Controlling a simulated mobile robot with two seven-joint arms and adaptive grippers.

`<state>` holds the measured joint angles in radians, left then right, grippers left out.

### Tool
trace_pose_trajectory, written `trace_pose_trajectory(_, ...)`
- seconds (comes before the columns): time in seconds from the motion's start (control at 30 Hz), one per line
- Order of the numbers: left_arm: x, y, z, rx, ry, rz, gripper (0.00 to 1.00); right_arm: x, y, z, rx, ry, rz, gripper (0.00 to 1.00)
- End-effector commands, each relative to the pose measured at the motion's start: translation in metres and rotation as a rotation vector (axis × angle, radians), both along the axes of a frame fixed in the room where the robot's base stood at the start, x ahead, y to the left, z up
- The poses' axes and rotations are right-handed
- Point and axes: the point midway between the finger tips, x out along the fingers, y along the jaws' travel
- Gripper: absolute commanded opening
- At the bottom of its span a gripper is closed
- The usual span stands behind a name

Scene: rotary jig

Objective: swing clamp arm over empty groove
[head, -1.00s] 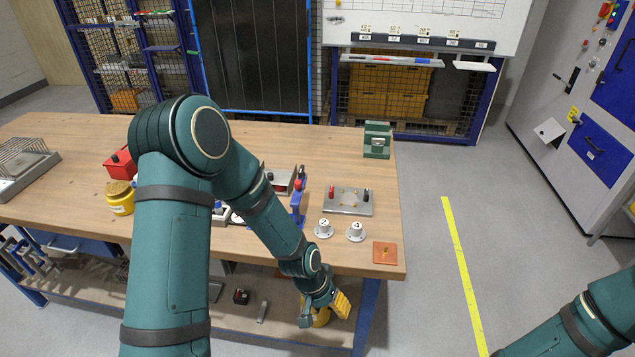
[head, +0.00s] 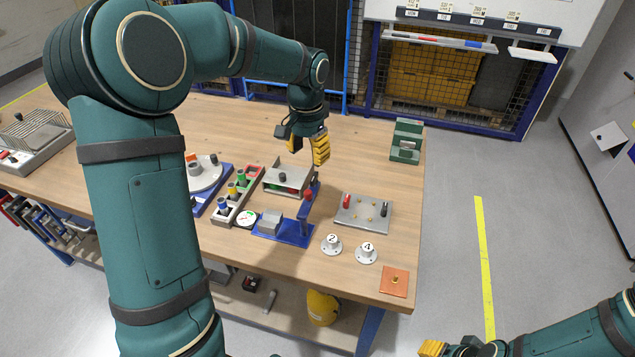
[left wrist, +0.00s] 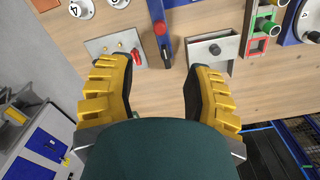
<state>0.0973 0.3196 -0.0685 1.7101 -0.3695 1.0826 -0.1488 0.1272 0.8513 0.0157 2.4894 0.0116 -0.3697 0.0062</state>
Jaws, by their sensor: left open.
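A blue fixture (head: 285,232) with a grey block (head: 270,222) stands on the wooden bench. At its right rises a blue arm with a red knob (head: 308,194), which looks like the clamp arm; the blue arm also shows at the top of the left wrist view (left wrist: 157,12). I cannot make out the empty groove. My left gripper (head: 308,155) is open and empty above the bench, behind the clamp arm. In the left wrist view, the clamp arm lies beyond the gap between its yellow fingers (left wrist: 157,75). My right gripper (head: 440,348) is partly visible at the bottom edge.
A grey open box (head: 287,180) stands close by the clamp arm. A metal plate with red and dark pegs (head: 363,212) lies right of it. Numbered white pieces (head: 367,253) and a copper-coloured plate (head: 394,281) are in front. A round turntable (head: 205,173) is at left.

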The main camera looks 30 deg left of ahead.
Motion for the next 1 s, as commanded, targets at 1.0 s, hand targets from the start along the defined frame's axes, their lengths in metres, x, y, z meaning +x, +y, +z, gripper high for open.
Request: trace_pose_trajectory(1.0,-0.001,0.0,-0.137,-0.001,0.001,0.001,0.51,-0.007,0.001,-0.021,0.004,0.016,0.013,0.47)
